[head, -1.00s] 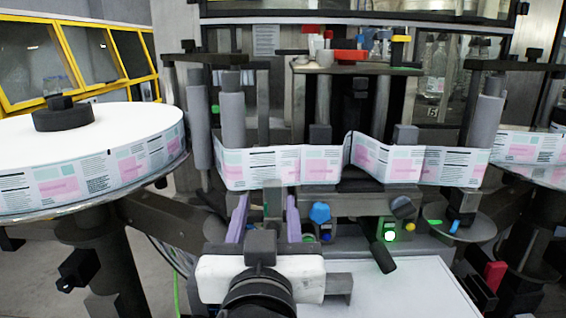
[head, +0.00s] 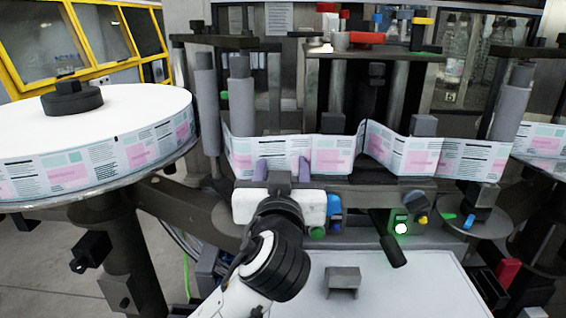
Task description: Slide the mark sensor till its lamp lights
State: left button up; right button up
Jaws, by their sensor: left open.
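My left gripper (head: 282,169) is open, its two purple fingers pointing at the label web (head: 335,156) just left of the middle. Whether they touch the web is unclear. The gripper's white body hides part of the rail and whatever lies between the fingers. I cannot pick out the mark sensor with certainty; part of it may be behind the gripper. A blue knob (head: 335,205) shows at the gripper's right edge. A small box with a glowing green-white lamp (head: 400,228) stands further right; I cannot tell whether it belongs to the sensor. My right gripper is not in view.
A large white label reel (head: 110,108) stands at the left. A black handle (head: 393,251) sticks out below the lit box. A grey block (head: 342,279) lies on the white tabletop (head: 420,290), which is otherwise clear. A grey disc (head: 490,226) is at the right.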

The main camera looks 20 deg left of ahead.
pick_arm(q)
grip_shut()
jog(key=shift+d, duration=0.1)
jog(key=shift+w+d, duration=0.1)
jog(key=shift+d, duration=0.2)
grip_release()
